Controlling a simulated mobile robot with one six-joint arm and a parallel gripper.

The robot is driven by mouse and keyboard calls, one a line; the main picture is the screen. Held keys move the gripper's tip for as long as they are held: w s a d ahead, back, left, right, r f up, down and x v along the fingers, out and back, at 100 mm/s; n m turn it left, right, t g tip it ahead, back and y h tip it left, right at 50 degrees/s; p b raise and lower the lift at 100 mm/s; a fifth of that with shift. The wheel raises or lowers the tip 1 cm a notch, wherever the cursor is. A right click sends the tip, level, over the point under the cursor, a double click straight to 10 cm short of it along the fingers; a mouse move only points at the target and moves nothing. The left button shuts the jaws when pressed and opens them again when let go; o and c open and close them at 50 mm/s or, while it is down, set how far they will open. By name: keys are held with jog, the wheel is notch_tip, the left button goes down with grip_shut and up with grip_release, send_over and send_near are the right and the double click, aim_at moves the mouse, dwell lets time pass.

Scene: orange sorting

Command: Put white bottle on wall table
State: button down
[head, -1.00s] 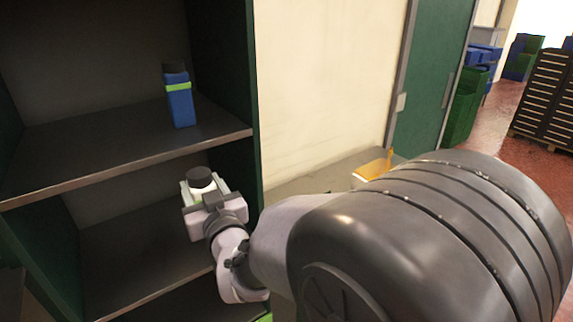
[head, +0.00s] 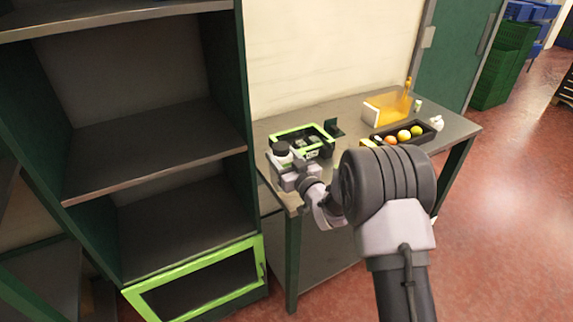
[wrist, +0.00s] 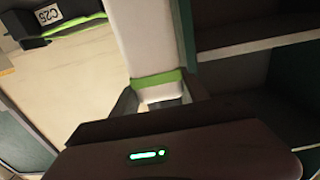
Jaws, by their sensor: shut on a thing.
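The white bottle (head: 281,158) has a dark cap and is held at the left end of the wall table (head: 455,131). My gripper (head: 288,172) is shut on it. In the wrist view the white bottle (wrist: 150,42) rises upward between the fingers, with a green band low on it. My gripper (wrist: 165,98) also shows there, with its fingers at either side of the bottle. The bottle appears over or beside the table's left edge; its base is hidden, so I cannot tell whether it touches the table.
A green-rimmed dark crate (head: 292,132) stands right behind the bottle. A dark tray (head: 429,138) with several fruits and a yellow-orange box (head: 385,107) stand farther right. A dark shelf unit (head: 155,185) is close on the left. Bare tabletop shows between crate and box.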

jog(key=w+f+b, duration=0.2)
jog(key=w+f, duration=0.2)
jog(key=w, duration=0.2)
jog(key=shift+w+d, duration=0.15)
jog(key=shift+b, duration=0.3)
jog(key=shift+f, duration=0.2)
jog(key=c, duration=0.6)
grip_release()
